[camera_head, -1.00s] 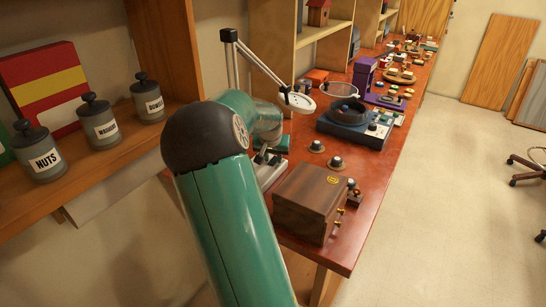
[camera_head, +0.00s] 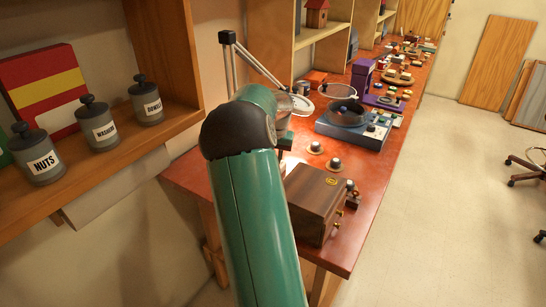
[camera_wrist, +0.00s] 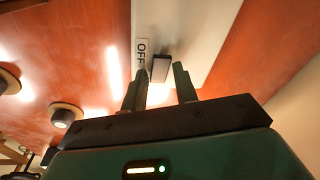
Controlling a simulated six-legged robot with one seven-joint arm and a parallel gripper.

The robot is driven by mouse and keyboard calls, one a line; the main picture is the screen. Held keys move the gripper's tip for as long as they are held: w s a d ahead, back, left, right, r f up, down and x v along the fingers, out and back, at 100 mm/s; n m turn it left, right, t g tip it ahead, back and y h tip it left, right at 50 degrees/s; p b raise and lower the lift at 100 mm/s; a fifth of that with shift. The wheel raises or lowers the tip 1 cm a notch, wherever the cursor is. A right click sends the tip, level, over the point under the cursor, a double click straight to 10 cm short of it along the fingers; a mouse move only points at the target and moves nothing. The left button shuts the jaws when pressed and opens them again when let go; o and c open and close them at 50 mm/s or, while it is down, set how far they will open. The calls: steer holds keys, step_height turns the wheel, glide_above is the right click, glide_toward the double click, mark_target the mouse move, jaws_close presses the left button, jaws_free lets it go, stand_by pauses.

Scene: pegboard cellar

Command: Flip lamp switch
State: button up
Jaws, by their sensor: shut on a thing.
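The lamp (camera_head: 229,65) stands on the red-brown bench, with its thin post and angled arm rising behind my arm in the head view. Its lower part is hidden there by my arm. In the wrist view, the pale lamp base (camera_wrist: 205,28) carries an "OFF" label (camera_wrist: 142,53) and a small dark switch (camera_wrist: 160,67) beside it. My gripper (camera_wrist: 160,70) is at the base, with one dark finger on each side of the switch. It is shut on the switch, though the exact contact is hard to see. The gripper is hidden in the head view.
A wooden box (camera_head: 317,200) stands near the bench's front corner, with round knobs (camera_head: 335,164) behind it. A blue turntable-like device (camera_head: 352,128) and purple stand (camera_head: 362,77) are farther back. A shelf with labelled jars (camera_head: 99,124) is at left.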

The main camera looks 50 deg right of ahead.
steer(key=o, duration=1)
steer(key=shift+c, duration=0.2)
step_height(320, 180, up, 14)
steer(key=s, duration=0.2)
steer(key=shift+a+f, duration=0.2)
steer(key=shift+a, duration=0.2)
steer(key=shift+s, duration=0.1)
